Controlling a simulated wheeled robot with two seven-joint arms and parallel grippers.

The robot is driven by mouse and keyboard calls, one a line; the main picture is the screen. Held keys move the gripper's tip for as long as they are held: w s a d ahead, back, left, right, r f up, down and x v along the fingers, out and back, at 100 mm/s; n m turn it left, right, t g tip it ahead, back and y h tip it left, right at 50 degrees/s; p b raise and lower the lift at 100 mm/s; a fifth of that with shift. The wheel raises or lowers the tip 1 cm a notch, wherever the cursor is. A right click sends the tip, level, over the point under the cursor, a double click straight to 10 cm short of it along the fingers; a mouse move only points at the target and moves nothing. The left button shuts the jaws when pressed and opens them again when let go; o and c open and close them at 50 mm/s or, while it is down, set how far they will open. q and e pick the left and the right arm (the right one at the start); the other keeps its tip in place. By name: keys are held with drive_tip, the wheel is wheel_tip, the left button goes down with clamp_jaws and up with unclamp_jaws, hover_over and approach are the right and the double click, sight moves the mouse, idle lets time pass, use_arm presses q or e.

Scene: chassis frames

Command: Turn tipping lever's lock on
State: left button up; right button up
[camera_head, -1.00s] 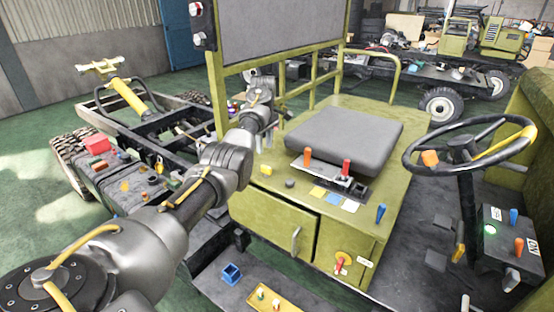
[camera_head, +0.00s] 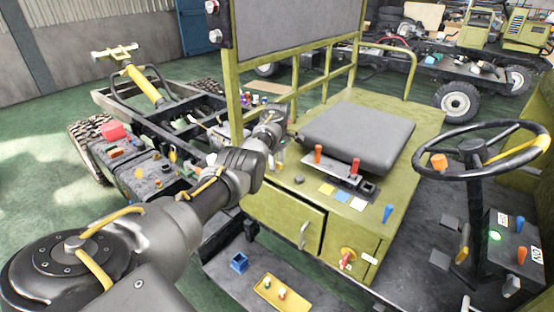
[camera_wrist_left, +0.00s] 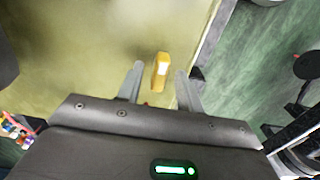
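A small yellow block-like piece (camera_wrist_left: 160,72), which may be the tipping lever's lock, stands on the olive surface in the left wrist view. My left gripper (camera_wrist_left: 160,80) is open. The piece shows between its two fingertips, with gaps on both sides. In the head view my left gripper (camera_head: 274,140) is at the left side of the seat box and partly hides what is there. An orange-topped lever (camera_head: 318,154) and a red-topped lever (camera_head: 354,168) stand in front of the seat. I cannot tell which one is the tipping lever. My right gripper is not in view.
The grey seat (camera_head: 357,135) sits on the olive box (camera_head: 395,215). The green frame post (camera_head: 234,100) rises close beside my left arm. The steering wheel (camera_head: 480,150) is at the right. A yellow tray (camera_head: 283,293) lies on the step below.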

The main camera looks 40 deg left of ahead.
use_arm(q)
drive_tip(key=shift+f, duration=0.35)
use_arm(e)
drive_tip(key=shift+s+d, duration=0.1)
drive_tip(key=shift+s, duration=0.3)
use_arm(q)
clamp_jaws()
drive_tip(key=shift+m, duration=0.4)
drive_tip(key=m, duration=0.8)
drive_tip(key=shift+r, duration=0.1)
drive_tip(key=m, duration=0.5)
drive_tip(key=shift+m, duration=2.2)
